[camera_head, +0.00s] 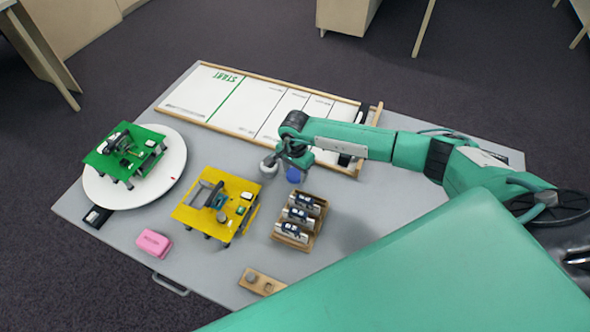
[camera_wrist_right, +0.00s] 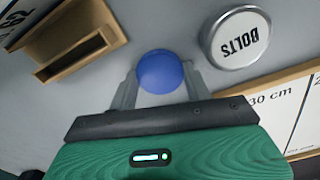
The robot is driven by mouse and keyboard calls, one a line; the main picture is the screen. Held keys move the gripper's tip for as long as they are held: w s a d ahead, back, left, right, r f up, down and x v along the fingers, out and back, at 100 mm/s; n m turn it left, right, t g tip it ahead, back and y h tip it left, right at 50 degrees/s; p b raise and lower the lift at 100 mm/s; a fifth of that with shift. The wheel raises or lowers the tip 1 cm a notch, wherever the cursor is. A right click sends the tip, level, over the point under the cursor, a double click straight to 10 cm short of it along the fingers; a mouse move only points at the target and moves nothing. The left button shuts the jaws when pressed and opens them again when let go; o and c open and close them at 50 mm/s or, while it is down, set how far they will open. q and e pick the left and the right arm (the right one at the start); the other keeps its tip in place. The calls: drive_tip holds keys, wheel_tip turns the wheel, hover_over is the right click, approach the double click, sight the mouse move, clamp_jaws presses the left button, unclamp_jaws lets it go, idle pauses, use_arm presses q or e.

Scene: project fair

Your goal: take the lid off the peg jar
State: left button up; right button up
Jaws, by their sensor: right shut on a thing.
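A round blue thing (camera_head: 294,174) stands on the grey table just below my right gripper (camera_head: 289,157); I take it for the peg jar's lid or top. In the right wrist view this blue round (camera_wrist_right: 161,72) sits between the two fingertips of my right gripper (camera_wrist_right: 160,86), which is shut on it. The view is from above, so the jar body under the blue is mostly hidden, and I cannot tell whether the lid is seated or raised. My left gripper is not in view.
A round tin marked BOLTS (camera_wrist_right: 240,38) stands close by. A wooden rack (camera_head: 278,236) with several silver items, a yellow stand (camera_head: 190,214), a white ruled track board (camera_head: 258,105), a pink box (camera_head: 153,243) and a white turntable (camera_head: 172,172) share the table.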

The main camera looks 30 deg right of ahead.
sight(295, 174)
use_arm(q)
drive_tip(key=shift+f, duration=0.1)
use_arm(e)
drive_tip(key=shift+f, duration=0.1)
drive_tip(key=o, duration=0.6)
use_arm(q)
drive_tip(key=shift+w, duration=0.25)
use_arm(e)
drive_tip(key=o, duration=0.5)
drive_tip(key=shift+r, duration=0.25)
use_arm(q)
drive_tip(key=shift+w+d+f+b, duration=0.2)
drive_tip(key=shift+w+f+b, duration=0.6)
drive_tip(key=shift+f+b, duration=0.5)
use_arm(e)
drive_tip(key=shift+r, duration=5.85)
